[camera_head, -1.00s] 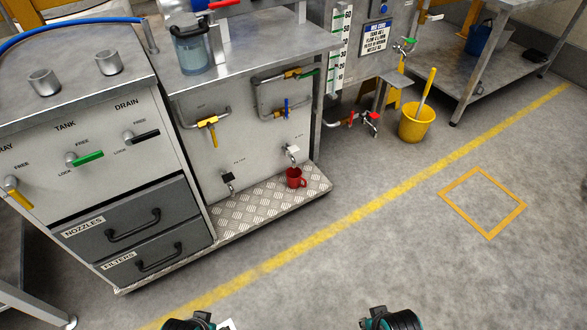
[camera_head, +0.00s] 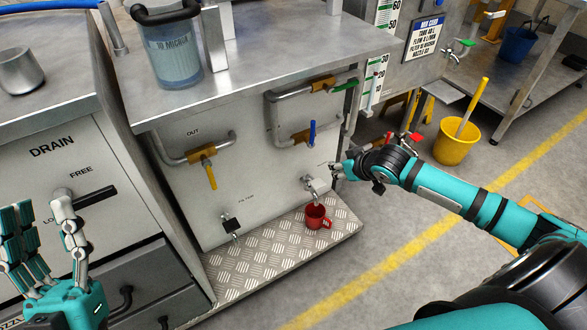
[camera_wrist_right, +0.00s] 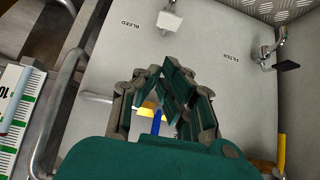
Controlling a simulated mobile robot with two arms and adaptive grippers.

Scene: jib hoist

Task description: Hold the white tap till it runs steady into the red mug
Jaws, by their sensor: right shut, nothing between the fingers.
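The white tap (camera_head: 318,186) sticks out low on the grey panel, directly above the red mug (camera_head: 317,217). The mug stands upright on the checker-plate ledge; I cannot see any water running. My right gripper (camera_head: 340,169) is just right of and slightly above the white tap. Contact with the tap does not show. My left gripper (camera_head: 45,222) is open and empty in front of the cabinet at lower left.
A black tap (camera_head: 231,226) sits left of the white one. Pipes with a yellow lever (camera_head: 209,174) and a blue lever (camera_head: 312,133) stand out from the panel above. The ledge (camera_head: 250,262) is otherwise clear. A yellow bucket (camera_head: 456,140) stands behind my right arm.

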